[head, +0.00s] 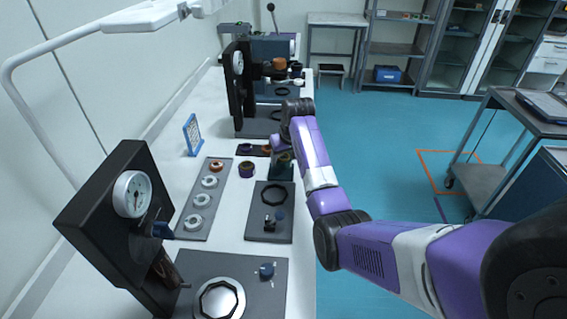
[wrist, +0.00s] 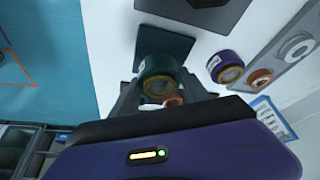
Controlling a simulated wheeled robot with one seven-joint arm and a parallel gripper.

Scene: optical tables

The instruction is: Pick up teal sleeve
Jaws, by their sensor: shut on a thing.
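The teal sleeve (wrist: 157,68) is a short dark teal cylinder with an orange-brown bore, seen in the wrist view between my gripper's fingers. My gripper (wrist: 160,92) is shut on it, one finger on each side. In the head view my gripper (head: 283,155) is at the table's right edge, and the arm hides most of the sleeve. A dark square pad (wrist: 165,45) lies beneath the sleeve in the wrist view. I cannot tell whether the sleeve touches the pad.
A purple sleeve (head: 247,169) stands just left of my gripper, and it also shows in the wrist view (wrist: 226,66). A grey strip (head: 203,190) holds several rings. A blue-framed card (head: 192,134) stands behind it. A black press (head: 125,215) stands at the front left.

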